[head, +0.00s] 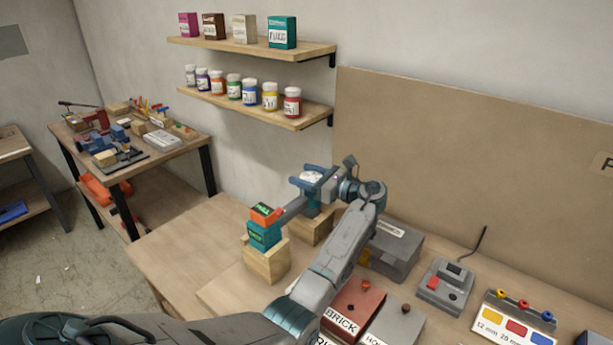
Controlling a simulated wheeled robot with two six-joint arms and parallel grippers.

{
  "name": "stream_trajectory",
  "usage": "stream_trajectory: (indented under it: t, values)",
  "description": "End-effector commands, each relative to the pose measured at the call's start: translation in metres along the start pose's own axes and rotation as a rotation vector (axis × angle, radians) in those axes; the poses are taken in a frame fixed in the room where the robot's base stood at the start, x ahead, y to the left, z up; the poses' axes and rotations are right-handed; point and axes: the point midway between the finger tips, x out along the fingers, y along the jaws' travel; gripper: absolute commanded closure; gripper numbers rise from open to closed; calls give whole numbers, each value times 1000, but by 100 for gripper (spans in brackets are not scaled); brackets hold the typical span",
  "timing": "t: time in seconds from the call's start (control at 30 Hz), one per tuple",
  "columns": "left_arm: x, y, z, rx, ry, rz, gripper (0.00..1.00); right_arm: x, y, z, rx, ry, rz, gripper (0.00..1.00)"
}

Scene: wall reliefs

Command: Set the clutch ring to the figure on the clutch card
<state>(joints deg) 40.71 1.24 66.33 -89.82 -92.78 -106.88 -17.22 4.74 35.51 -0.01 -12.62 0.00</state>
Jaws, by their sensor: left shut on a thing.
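A teal and orange power tool (263,234) sits on a wooden block on the bench, left of centre in the head view. A small dark panel with green marks (263,208) is on its top; I cannot read it. A grey barrel (292,208) runs from it toward my left gripper (312,179). The gripper is shut around a pale round part at the barrel's far end, which looks like the clutch ring. The jaws and wrist hide most of it, so its setting cannot be read. I cannot pick out the clutch card. My right gripper is not in view.
A second wooden block (311,228) stands under the gripper. Right of my arm are a grey box (397,250), a red box labelled BRICK (354,308), a grey button box (443,286) and a rack with coloured pegs (513,318). The bench's left end (180,240) is clear.

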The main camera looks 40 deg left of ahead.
Motion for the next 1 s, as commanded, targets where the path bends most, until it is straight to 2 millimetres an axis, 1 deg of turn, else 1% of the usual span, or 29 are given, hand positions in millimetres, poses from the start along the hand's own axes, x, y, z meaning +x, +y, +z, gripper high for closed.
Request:
stream_trajectory:
  t: [0.5,0.53,0.63,0.9,1.0]
  values:
    - [0,0,-1,1,2,26,64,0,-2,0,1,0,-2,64]
    - [0,0,-1,1,2,26,39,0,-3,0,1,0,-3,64]
    - [0,0,-1,1,2,25,19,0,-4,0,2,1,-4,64]
    - [0,0,-1,1,1,25,19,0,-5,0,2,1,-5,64]
    - [-6,0,-2,0,3,24,19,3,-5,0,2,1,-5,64]
